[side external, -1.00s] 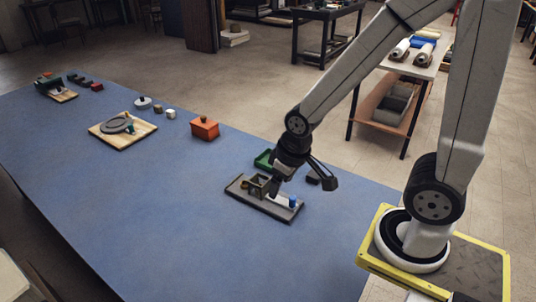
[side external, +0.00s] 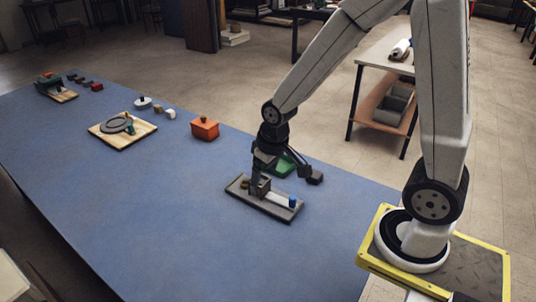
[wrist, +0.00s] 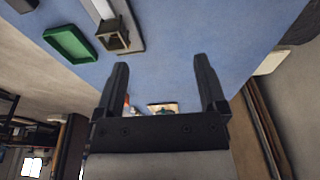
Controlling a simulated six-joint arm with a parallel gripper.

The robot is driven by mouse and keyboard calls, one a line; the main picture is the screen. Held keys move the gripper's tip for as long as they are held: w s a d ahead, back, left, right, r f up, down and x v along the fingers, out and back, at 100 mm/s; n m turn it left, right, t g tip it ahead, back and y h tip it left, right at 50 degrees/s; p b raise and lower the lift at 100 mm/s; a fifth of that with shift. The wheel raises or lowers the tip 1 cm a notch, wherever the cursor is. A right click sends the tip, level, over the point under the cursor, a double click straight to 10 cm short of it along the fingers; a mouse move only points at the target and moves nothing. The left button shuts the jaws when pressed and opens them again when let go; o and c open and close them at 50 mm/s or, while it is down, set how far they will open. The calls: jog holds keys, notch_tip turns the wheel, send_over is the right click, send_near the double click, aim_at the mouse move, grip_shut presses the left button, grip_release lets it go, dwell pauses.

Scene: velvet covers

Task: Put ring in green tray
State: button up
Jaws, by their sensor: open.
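The green tray (side external: 286,164) lies on the blue table behind my gripper, partly hidden by it. In the wrist view the tray (wrist: 47,36) is empty at the upper left. My gripper (side external: 257,188) points down over the left part of a grey board (side external: 270,208). In the wrist view my gripper (wrist: 160,62) is open with nothing between the fingers. The board carries a dark square open box (side external: 265,186), a pale strip and a blue piece (side external: 293,201). A small brownish piece (side external: 245,184) sits at its left end; I cannot tell whether it is the ring.
An orange box (side external: 205,129) stands farther left. A wooden board (side external: 118,142) with a grey round plate lies beyond it, with small blocks (side external: 169,113) behind. More objects sit at the table's far end. The blue table (side external: 160,220) is bare in front.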

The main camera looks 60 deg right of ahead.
jog(key=w+d+f+m, duration=0.1)
jog(key=w+d+f, duration=0.5)
jog(key=w, duration=0.4)
jog(key=g, duration=0.1)
send_near(245, 182)
jog(key=shift+s+f+m, duration=0.1)
jog(key=shift+f+m, duration=0.3)
jog(key=shift+f, duration=0.1)
jog(key=shift+f, duration=0.15)
jog(key=shift+f, duration=1.15)
jog(key=shift+w+f, duration=0.2)
jog(key=shift+f, duration=0.65)
jog(key=shift+w+f, duration=0.15)
jog(key=shift+f, duration=0.7)
jog(key=shift+w+f, duration=0.2)
jog(key=shift+f, duration=0.65)
jog(key=shift+c, duration=0.2)
